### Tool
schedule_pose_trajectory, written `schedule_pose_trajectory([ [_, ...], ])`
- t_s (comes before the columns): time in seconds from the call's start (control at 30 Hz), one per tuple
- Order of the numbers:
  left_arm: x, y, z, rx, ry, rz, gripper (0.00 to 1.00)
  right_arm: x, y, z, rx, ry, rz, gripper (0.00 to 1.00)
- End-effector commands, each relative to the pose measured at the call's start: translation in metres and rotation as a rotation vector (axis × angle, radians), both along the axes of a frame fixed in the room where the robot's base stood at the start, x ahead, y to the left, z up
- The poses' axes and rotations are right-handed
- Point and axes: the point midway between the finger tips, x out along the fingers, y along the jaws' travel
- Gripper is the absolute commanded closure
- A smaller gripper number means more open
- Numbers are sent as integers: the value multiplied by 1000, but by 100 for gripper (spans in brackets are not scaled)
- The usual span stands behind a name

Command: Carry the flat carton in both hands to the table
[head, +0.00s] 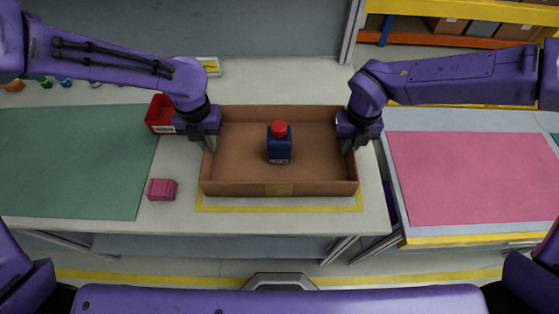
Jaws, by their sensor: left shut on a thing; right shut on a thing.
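The flat carton (236,180) is an open, shallow brown box. It appears at or just above the grey table (372,214), over a yellow-outlined area; I cannot tell whether it touches the top. A dark blue bottle with a red cap (279,146) stands inside it. My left gripper (209,142) is shut on the carton's left wall. My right gripper (347,144) is shut on its right wall. The fingertips are partly hidden by the walls and the gripper bodies.
A red bin (158,112) is close to my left gripper. A pink block (162,189) lies left of the carton. A green mat (75,160) covers the left tabletop. To the right, past a gap, is another table with a pink mat (470,175), which is clear.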

Motion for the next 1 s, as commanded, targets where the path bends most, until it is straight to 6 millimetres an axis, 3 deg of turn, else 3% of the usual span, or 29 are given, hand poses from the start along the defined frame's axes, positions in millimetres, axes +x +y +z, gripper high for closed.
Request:
schedule_pose_trajectory([
  [0.03,0,1,-10,2,0,0,100,0,-1,-10,-2,0,-2,100],
  [0.1,0,1,-4,2,0,0,70,0,-1,-4,-2,0,-2,70],
  [0.13,0,1,-4,2,0,0,64,0,-1,-4,-1,0,-1,64],
  [0.47,0,0,1,0,-1,0,64,0,0,-4,-1,0,0,64],
  [0.57,1,0,17,-2,-5,1,64,0,0,-4,0,0,0,64],
  [0.83,1,0,85,-2,-6,1,64,0,0,-4,0,0,0,64],
  [1.0,0,0,111,0,-2,1,64,0,0,-4,0,0,0,64],
])
